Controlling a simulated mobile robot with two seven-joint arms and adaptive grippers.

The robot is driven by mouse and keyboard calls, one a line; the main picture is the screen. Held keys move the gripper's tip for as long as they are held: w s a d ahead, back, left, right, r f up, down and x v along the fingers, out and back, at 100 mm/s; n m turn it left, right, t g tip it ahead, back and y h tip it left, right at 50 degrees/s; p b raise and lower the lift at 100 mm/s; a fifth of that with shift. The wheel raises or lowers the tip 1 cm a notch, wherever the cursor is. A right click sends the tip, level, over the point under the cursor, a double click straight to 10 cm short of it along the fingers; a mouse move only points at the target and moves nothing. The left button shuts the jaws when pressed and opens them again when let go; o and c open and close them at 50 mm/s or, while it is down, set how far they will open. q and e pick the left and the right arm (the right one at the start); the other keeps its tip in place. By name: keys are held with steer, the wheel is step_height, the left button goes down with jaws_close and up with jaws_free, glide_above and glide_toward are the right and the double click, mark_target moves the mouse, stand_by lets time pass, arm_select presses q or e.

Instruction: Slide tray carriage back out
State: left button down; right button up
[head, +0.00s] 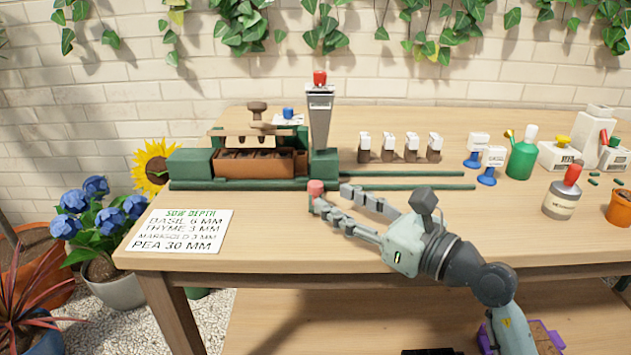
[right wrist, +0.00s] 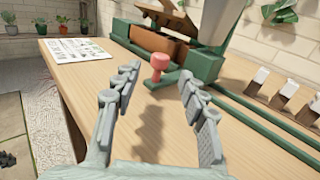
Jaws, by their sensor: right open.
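The tray carriage (head: 258,164) is a brown tray with dark compartments, sitting under the wooden press at the left end of the green rails (head: 410,180). A pink-red knob (head: 316,187) stands at its front right corner, by the green block under the grey hopper (head: 319,122). The knob also shows in the right wrist view (right wrist: 159,65). My right gripper (head: 330,194) is open, its fingers pointing left at the knob. In the wrist view, the knob lies ahead between the spread fingers (right wrist: 158,85); contact cannot be told. My left gripper is not in view.
Several small white-topped holders (head: 411,147) stand behind the rails. Blue-based stands (head: 488,165), a green can (head: 522,157) and a red-capped bottle (head: 563,195) are at the right. A sowing depth card (head: 180,231) lies front left. The rails right of the hopper are clear.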

mark_target(321, 192)
steer(key=x, duration=0.5)
steer(key=shift+a+r, duration=0.1)
steer(key=shift+a, duration=0.05)
steer(key=shift+w+a, duration=0.25)
steer(key=shift+w, duration=0.05)
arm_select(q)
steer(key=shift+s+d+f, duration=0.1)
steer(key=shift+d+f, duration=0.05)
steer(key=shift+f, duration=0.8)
arm_select(e)
steer(key=shift+c, duration=0.5)
jaws_close()
